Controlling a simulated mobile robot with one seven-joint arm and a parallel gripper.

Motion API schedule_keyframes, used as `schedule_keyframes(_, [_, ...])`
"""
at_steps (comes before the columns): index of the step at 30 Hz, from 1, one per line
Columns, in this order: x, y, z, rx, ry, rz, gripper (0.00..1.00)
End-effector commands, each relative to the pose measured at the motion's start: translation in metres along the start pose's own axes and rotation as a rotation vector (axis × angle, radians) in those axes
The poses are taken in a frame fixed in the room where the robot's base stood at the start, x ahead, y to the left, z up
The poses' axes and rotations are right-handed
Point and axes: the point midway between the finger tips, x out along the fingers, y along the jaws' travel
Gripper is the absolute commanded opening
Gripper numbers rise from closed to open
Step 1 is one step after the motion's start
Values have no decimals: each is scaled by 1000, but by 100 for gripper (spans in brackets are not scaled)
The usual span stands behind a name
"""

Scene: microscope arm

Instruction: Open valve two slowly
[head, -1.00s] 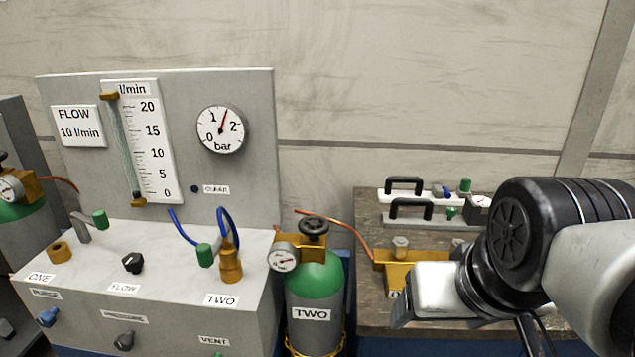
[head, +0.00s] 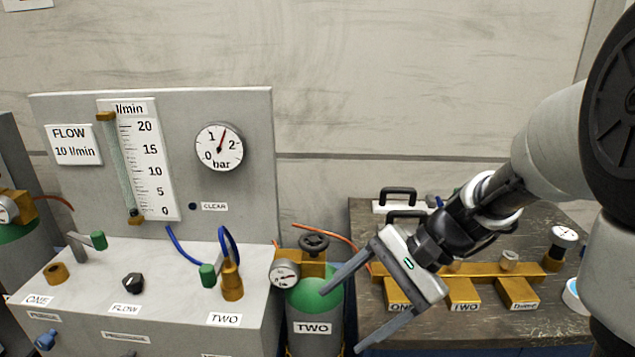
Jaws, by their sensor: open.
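The green-topped gas cylinder labelled TWO (head: 318,298) stands right of the grey panel box. A black handwheel valve (head: 314,244) tops it, with a brass block and a small round gauge (head: 285,274) beside it. On the box, above another TWO label (head: 224,319), are a green knob (head: 208,275) and a brass fitting (head: 231,281) with a blue hose. My gripper (head: 342,320) is open and empty. Its fingers point left and down, in front of and right of the cylinder in the picture; the upper finger overlaps its right edge. I cannot tell whether they touch.
The panel has a flow tube (head: 119,165) and a bar gauge (head: 219,147) with its needle between 1 and 2. A wooden table (head: 460,325) at right holds brass blocks (head: 463,293) labelled ONE, TWO and THREE, and black-handled pieces (head: 398,197). A copper tube runs behind the cylinder.

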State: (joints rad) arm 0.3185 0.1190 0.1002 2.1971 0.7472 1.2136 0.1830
Motion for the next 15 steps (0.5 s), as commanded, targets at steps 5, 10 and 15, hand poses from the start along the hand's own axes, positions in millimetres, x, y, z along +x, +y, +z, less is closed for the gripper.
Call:
schedule_keyframes(5, [-1,-42,-47,364,-266,-263,74])
schedule_keyframes(10, [-15,-66,-103,636,-478,-516,74])
schedule_keyframes(15, [-28,-72,-144,783,-601,-681,74])
